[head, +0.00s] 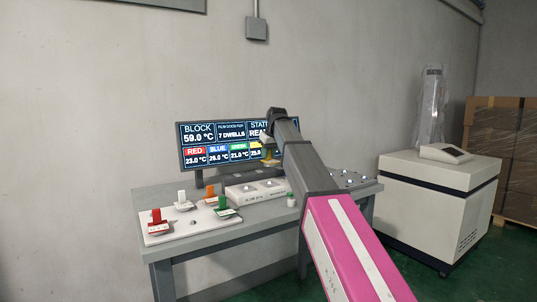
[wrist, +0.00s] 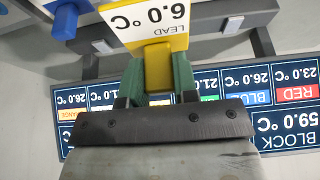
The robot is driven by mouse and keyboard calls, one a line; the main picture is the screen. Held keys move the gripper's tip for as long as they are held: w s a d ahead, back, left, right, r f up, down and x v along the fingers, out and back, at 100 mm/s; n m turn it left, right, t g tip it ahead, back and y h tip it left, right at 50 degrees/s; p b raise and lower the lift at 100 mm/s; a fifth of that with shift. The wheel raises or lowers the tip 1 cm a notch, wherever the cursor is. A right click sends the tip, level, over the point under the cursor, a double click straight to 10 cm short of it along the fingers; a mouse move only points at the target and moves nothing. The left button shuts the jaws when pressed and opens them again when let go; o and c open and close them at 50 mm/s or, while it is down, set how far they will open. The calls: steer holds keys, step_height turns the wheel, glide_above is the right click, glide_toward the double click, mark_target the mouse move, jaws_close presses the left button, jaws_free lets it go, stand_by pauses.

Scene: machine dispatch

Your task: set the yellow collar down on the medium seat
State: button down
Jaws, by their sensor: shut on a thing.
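My gripper (wrist: 157,80) is shut on the yellow collar (wrist: 158,62), whose white label card reads "LEAD" and "6.0 °C". In the head view the yellow collar (head: 269,160) is small and partly hidden by my arm. It is held in front of the screen, above a white block (head: 240,198) with round seats on the table. The block's lettering is too small to read, and I cannot tell which seat is the medium one.
A white board (head: 160,239) at the left holds red (head: 156,215), white (head: 182,196), orange (head: 211,192) and green (head: 222,202) pieces. The monitor (head: 186,168) stands behind. A blue piece (wrist: 65,22) shows in the wrist view.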

mark_target(270, 160)
steer(key=shift+f, duration=0.15)
steer(key=shift+f, duration=2.75)
steer(key=shift+f, duration=1.15)
steer(key=c, duration=0.8)
jaws_free()
steer(key=v, duration=1.1)
steer(key=shift+f, duration=0.1)
